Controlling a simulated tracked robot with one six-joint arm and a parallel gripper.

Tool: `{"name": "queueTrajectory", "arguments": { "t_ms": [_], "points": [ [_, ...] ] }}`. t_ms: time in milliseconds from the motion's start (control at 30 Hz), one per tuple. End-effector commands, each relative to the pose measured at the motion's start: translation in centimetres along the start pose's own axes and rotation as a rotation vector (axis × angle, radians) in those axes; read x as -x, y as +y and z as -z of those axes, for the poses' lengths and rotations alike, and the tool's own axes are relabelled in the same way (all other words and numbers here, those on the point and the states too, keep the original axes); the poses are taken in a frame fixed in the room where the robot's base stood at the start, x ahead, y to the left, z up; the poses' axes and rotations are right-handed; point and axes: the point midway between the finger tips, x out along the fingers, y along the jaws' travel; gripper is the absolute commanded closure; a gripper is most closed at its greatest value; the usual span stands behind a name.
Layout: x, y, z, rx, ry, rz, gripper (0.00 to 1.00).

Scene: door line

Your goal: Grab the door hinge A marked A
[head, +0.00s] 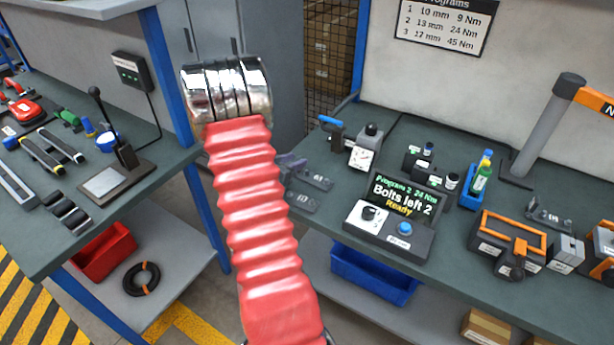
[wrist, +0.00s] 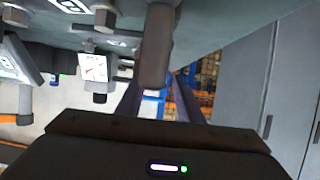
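In the head view two grey hinge-like pieces lie near the left edge of the right bench: one farther back (head: 314,180) and one nearer (head: 301,201). Their small marks are too small to read, so I cannot tell which is marked A. A third grey piece (head: 548,216) lies at the right. My gripper shows in the wrist view (wrist: 158,88), its two fingers apart on either side of a grey-brown bar (wrist: 155,45). I cannot tell whether they touch it. In the head view my red arm mostly hides the gripper.
The right bench also holds a controller reading "Bolts left 2" (head: 404,196), a dial gauge (head: 361,157), bottles (head: 481,173) and an orange-handled tool case (head: 507,245). A blue bin (head: 372,275) is below. The left bench (head: 150,165) carries tools; a gap separates the benches.

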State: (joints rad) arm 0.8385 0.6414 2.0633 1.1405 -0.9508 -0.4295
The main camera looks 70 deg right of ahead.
Motion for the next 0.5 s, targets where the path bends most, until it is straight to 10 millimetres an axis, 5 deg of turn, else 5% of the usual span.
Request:
{"name": "queueTrajectory", "arguments": {
  "t_ms": [500],
  "points": [
    [-1.51,-0.01,0.00,0.000,0.000,0.000,0.66]
  ]
}}
